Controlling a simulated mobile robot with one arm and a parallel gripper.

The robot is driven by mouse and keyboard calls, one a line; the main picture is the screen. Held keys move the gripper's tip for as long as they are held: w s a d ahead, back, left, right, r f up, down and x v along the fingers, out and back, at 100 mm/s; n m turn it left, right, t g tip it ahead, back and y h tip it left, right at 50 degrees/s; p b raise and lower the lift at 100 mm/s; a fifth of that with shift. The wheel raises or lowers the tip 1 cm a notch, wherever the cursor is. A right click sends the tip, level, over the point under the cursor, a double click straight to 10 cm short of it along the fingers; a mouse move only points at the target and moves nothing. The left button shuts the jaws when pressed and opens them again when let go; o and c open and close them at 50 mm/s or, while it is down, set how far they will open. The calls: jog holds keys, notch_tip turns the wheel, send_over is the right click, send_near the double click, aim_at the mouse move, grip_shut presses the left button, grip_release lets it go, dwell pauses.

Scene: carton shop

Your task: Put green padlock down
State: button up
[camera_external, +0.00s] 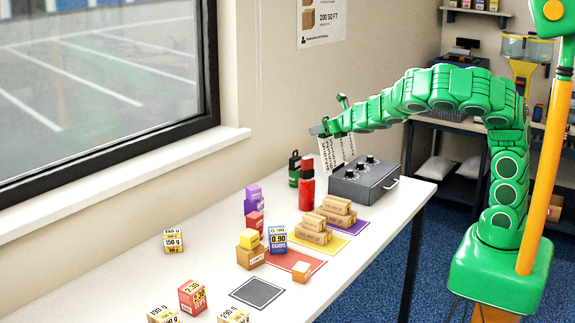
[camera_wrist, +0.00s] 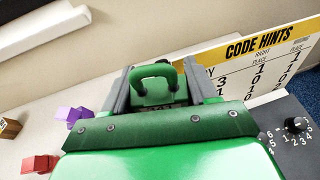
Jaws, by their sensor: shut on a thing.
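My gripper (camera_external: 319,130) is raised above the far part of the white table, to the left of the sheet of paper. In the wrist view, my gripper (camera_wrist: 156,80) is shut on the green padlock (camera_wrist: 153,72). The padlock's thick green loop and dark posts show between the grey fingers; my green wrist hides its lower part. In the external view I cannot make out the padlock in the jaws.
A red bottle (camera_external: 307,190) and a dark green, looped object (camera_external: 294,170) stand below my gripper. A grey box with knobs (camera_external: 363,183) stands to the right. Small cartons and coloured mats (camera_external: 303,259) lie nearer. The table's left strip (camera_external: 110,270) is mostly clear.

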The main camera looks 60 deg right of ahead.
jog(key=s+f+n+y, duration=0.2)
jog(key=s+f, duration=0.2)
jog(key=shift+s+a+y, duration=0.25)
jog(key=shift+s+y, duration=0.05)
jog(key=shift+s, duration=0.05)
jog(key=shift+r, duration=0.15)
dwell(0.9)
notch_tip(320, 180, up, 10)
jog(key=w+a+f+n+y, duration=0.1)
jog(key=w+a, duration=0.2)
jog(key=a, duration=0.7)
jog(key=w+a+n+y, duration=0.1)
jog(key=w+a, duration=0.1)
jog(key=a, duration=0.7)
jog(key=w+a+f+y, duration=0.1)
jog(key=w+a, duration=0.2)
jog(key=a, duration=0.7)
jog(key=s+a+r+h, duration=0.1)
jog(key=s+a, duration=0.2)
jog(key=a, duration=1.4)
jog(key=s+a+r+h, duration=0.1)
jog(key=s+a+r, duration=0.15)
jog(key=a, duration=1.35)
notch_tip(320, 180, down, 21)
jog(key=shift+m, duration=0.3)
